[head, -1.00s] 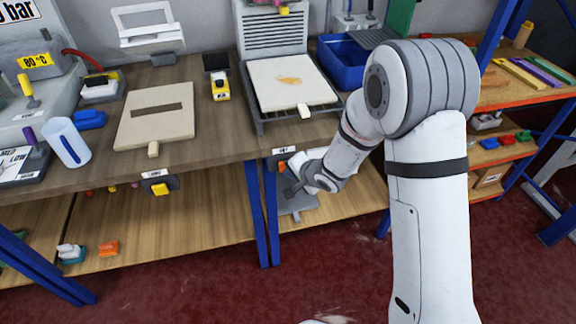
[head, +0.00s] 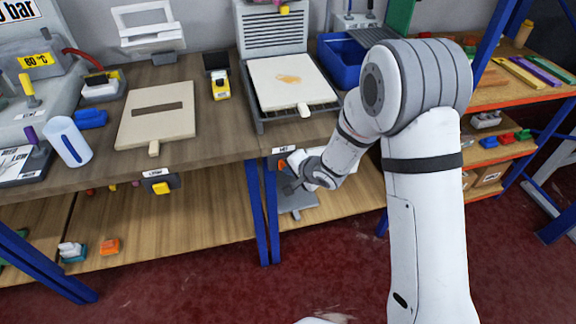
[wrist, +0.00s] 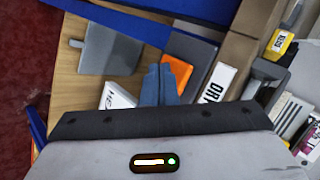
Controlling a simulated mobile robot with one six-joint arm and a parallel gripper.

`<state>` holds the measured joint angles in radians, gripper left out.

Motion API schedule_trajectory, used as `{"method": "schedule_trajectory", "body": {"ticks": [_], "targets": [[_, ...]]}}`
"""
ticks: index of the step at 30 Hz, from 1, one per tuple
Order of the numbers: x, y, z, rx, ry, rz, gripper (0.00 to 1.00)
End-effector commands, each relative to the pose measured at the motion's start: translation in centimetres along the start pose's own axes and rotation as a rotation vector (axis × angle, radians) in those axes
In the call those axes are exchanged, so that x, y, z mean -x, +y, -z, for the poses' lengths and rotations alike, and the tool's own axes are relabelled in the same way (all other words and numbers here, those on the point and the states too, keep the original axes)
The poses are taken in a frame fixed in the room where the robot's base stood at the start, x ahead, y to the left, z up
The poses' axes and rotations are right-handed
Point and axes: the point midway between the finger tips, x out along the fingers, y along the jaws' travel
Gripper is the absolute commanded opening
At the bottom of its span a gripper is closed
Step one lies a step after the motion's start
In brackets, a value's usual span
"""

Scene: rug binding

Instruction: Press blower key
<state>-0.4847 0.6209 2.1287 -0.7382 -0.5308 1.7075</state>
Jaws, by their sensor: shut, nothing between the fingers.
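An orange key (head: 282,164) sits under the front edge of the bench, just below a small white label; in the wrist view the orange key (wrist: 176,72) is right beside my fingertips. I see no readable word "blower" on it. My gripper (wrist: 158,72) is shut and empty. In the head view my gripper (head: 291,186) is below the bench edge, close to the orange key, and partly hidden by my wrist. Whether the fingertips touch the key, I cannot tell. A yellow key (head: 161,187) is mounted farther left under the same edge.
A white label reading DRY (wrist: 215,82) is right of the orange key. A blue table leg (head: 256,210) stands left of my gripper. A grey plate (wrist: 110,48) lies on the lower shelf. A heated-looking tray with a pale board (head: 290,82) stands on the bench above.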

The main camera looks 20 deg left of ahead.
Motion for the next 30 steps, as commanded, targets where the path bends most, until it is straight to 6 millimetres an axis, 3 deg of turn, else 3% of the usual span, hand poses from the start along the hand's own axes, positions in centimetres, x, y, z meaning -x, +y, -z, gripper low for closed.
{"method": "schedule_trajectory", "body": {"ticks": [15,30], "targets": [[-0.2,-0.1,0.1,0.000,0.001,0.000,0.00],[1.1,0.8,-0.7,0.000,0.001,0.000,0.00]]}}
